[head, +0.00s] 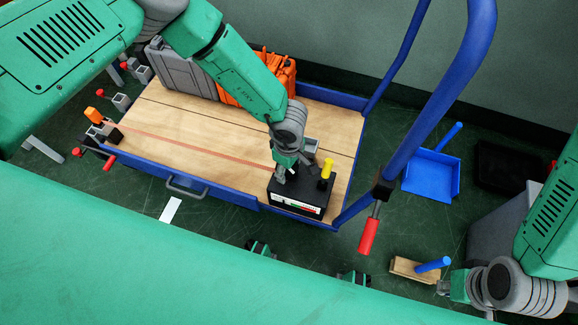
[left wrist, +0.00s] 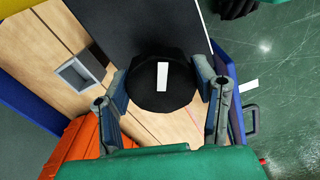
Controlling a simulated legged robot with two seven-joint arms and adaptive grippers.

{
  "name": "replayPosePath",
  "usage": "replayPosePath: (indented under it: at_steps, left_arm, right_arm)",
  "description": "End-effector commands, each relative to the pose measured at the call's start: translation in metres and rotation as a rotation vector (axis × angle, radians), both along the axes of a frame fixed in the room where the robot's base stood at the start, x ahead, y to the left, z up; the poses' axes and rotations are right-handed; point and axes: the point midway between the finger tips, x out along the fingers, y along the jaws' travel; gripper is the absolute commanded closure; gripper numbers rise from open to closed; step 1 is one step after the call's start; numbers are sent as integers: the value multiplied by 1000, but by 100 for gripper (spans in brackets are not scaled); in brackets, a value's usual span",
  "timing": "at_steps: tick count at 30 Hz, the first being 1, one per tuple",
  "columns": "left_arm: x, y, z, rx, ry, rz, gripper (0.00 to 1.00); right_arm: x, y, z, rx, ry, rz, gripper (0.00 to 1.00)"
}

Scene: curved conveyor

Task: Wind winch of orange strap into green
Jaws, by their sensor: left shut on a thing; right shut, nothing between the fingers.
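A black winch box (head: 300,193) sits on the wooden cart deck near its front right corner. Its front has a narrow gauge (head: 297,208) with white, green and red parts; I cannot make out a pointer. A thin orange strap (head: 190,144) runs straight from an orange piece at the cart's left end to the box. My left gripper (head: 287,172) is at the top of the box. In the left wrist view its fingers are on both sides of a round black knob (left wrist: 147,88) with a white mark. My right gripper (head: 444,288) is shut and empty at lower right.
A yellow handle (head: 326,170) stands beside my left gripper. Grey and orange cases (head: 270,77) stand at the deck's back. The blue cart rail (head: 415,115) rises at the right. A blue dustpan (head: 432,175) and a wooden brush (head: 413,270) lie on the floor.

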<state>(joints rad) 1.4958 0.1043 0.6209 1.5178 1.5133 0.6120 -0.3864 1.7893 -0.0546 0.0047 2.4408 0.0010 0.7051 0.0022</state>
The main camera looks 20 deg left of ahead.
Motion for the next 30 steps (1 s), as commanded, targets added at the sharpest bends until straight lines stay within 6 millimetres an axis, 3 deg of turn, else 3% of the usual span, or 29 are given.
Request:
replayPosePath:
  at_steps: [1,2,14,30]
  left_arm:
    - [3,1,1,1,-7,2,37]
    - [3,1,1,1,-6,2,27]
    - [2,0,6,0,-3,1,26]
    - [3,1,104,1,-4,2,26]
  right_arm:
    - [0,0,0,0,0,0,100]
    - [0,0,0,0,0,0,100]
    - [-2,0,1,0,-2,0,100]
    - [-1,0,1,0,-3,0,100]
